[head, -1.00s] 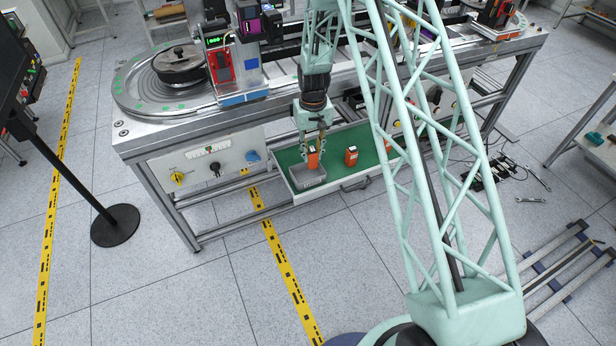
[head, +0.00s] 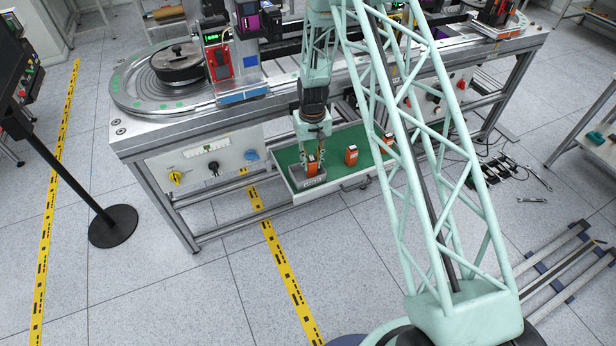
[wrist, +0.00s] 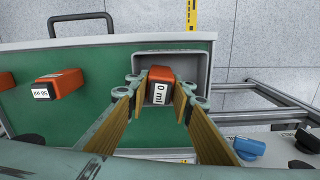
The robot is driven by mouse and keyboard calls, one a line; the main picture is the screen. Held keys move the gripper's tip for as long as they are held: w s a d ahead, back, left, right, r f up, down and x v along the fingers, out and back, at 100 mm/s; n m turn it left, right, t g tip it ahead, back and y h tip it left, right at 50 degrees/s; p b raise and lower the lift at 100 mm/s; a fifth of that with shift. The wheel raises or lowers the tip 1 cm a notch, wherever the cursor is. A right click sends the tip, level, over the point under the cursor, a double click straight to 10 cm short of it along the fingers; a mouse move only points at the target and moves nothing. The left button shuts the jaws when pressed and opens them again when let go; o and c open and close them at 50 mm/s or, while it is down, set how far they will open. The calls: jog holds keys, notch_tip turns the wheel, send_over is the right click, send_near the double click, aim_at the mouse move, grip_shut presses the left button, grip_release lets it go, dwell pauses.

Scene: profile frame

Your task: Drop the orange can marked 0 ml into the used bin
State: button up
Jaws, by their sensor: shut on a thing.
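The orange can marked 0 ml (wrist: 161,84) is between the fingers of my gripper (wrist: 158,98) in the wrist view, its white label facing the camera. My gripper is shut on it. In the head view the can (head: 312,164) is held low at the grey bin (head: 309,184), which stands at the left end of the green drawer. In the wrist view the bin (wrist: 202,62) lies just beyond and around the can's far end. The can overlaps the bin's near edge in the picture. I cannot tell whether the can touches the bin.
Another orange can marked 50 ml (wrist: 58,84) lies to the left in the wrist view; in the head view it stands mid-drawer (head: 351,155). More orange shows farther right, partly behind my arm. The drawer (head: 334,150) is open, with a handle at its front. A panel with knobs (head: 212,160) is at left.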

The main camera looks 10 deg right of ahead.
jog(key=shift+f, duration=0.15)
jog(key=o, duration=1)
jog(key=shift+r, duration=6)
jog(key=shift+r, duration=0.15)
